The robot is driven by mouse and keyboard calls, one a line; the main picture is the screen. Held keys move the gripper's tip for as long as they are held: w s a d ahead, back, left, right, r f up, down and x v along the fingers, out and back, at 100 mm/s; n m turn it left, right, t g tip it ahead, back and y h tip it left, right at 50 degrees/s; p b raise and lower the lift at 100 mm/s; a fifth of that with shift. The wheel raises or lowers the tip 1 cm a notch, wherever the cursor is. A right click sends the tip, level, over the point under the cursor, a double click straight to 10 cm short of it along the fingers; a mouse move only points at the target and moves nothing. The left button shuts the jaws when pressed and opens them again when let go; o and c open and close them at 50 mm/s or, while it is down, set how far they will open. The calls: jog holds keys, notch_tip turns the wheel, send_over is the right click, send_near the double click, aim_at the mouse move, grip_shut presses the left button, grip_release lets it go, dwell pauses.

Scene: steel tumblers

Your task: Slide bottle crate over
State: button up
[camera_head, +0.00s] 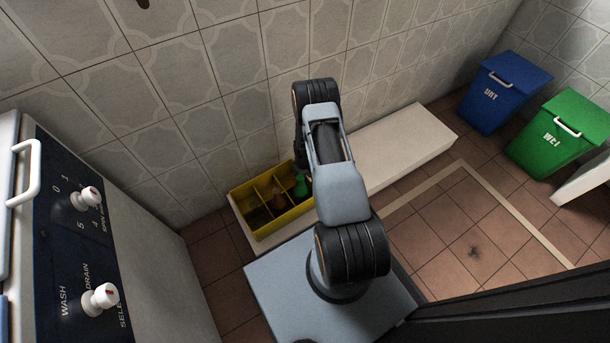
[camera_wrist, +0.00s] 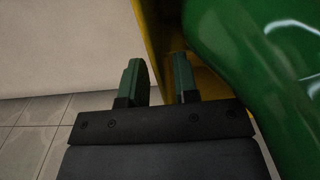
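The yellow bottle crate (camera_head: 262,236) stands on the left end of a low white ledge against the tiled wall. Dividers split it into compartments. A green bottle (camera_head: 300,186) and a brown one (camera_head: 278,198) show inside. My arm hides the crate's right end and my gripper in the head view. In the wrist view my gripper (camera_wrist: 158,80) has its fingers apart, with the crate's yellow wall (camera_wrist: 149,35) running between them. The right finger is on the bottle side, close to a large green bottle (camera_wrist: 245,70). Contact with the wall cannot be told.
The white ledge (camera_head: 410,145) is bare to the right of my arm. A blue bin (camera_head: 500,95) and a green bin (camera_head: 560,135) stand at far right. A washing machine panel (camera_head: 75,230) is at left. A pale outlined rectangle (camera_head: 515,215) marks the tiled floor.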

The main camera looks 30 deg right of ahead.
jog(key=shift+o, duration=0.5)
jog(key=shift+r, duration=0.15)
notch_tip(320, 180, up, 14)
jog(key=p, duration=0.5)
jog(key=shift+f, duration=0.25)
jog(key=a+r+t+p, duration=0.1)
jog(key=a+r+p, duration=0.3)
jog(key=r, duration=0.9)
jog(key=s+a+r+p, duration=0.1)
jog(key=r+p, duration=0.6)
jog(key=r, duration=0.7)
jog(key=a+r+t+p, duration=0.1)
jog(key=a+r+p, duration=0.3)
jog(key=r, duration=0.9)
jog(key=s+a+r+p, duration=0.2)
jog(key=s+r+p, duration=0.2)
jog(key=r, duration=0.5)
jog(key=s+a+r+t+p, duration=0.1)
jog(key=s+a+r+p, duration=0.1)
jog(key=s+r+p, duration=0.3)
jog(key=s+a+r+p, duration=0.2)
jog(key=s+r+p, duration=0.3)
jog(key=r, duration=0.8)
jog(key=shift+s+t+p, duration=0.25)
jog(key=shift+t+p, duration=0.05)
jog(key=shift+p, duration=0.4)
